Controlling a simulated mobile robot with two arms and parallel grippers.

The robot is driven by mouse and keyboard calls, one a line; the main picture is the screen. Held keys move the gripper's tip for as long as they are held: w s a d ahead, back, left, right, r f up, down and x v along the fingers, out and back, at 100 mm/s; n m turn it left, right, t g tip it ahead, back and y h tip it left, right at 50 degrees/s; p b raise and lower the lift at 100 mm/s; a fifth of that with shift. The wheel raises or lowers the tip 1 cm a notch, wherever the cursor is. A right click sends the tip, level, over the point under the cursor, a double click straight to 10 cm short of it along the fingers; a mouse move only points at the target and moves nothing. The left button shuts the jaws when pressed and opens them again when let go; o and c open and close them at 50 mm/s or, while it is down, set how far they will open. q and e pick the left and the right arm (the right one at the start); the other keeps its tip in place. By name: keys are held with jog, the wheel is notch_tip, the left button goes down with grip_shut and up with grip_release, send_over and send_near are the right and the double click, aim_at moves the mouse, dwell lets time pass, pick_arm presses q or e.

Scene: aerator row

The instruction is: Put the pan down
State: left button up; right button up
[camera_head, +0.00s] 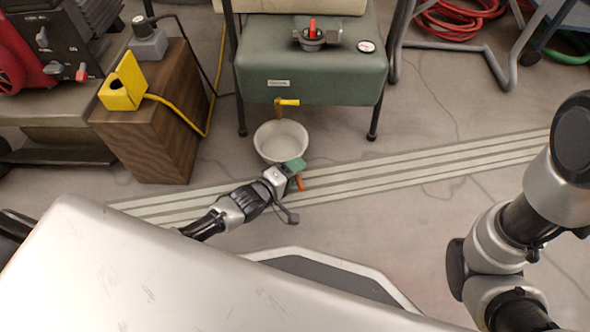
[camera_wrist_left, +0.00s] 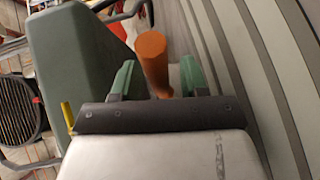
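The pan (camera_head: 281,141) is a round white bowl below the yellow tap (camera_head: 286,103) of the green tank. Its inside looks empty. I cannot tell whether its underside touches the floor. My left gripper (camera_head: 293,173) is at the pan's near side, with its green fingers around the pan's orange handle (camera_head: 300,183). In the left wrist view, the handle (camera_wrist_left: 154,65) stands between the two fingers of the left gripper (camera_wrist_left: 160,80), which look closed on it. The bowl is mostly hidden there. My right arm shows at the right; its gripper is out of view.
The green tank (camera_head: 310,75) stands on thin dark legs behind the pan. A wooden block (camera_head: 150,140) with a yellow box (camera_head: 123,85) and cable is at left. Pale stripes (camera_head: 420,168) cross the floor; the floor right of the pan is clear. A red hose (camera_head: 455,20) lies at back right.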

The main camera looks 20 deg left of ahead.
pick_arm(q)
jog(key=shift+r, duration=0.15)
jog(key=p+v, duration=0.7)
jog(key=v, duration=0.4)
jog(key=shift+s+r, duration=0.1)
jog(key=shift+r, duration=0.1)
jog(key=shift+s+a, duration=0.25)
jog(key=shift+s, duration=0.05)
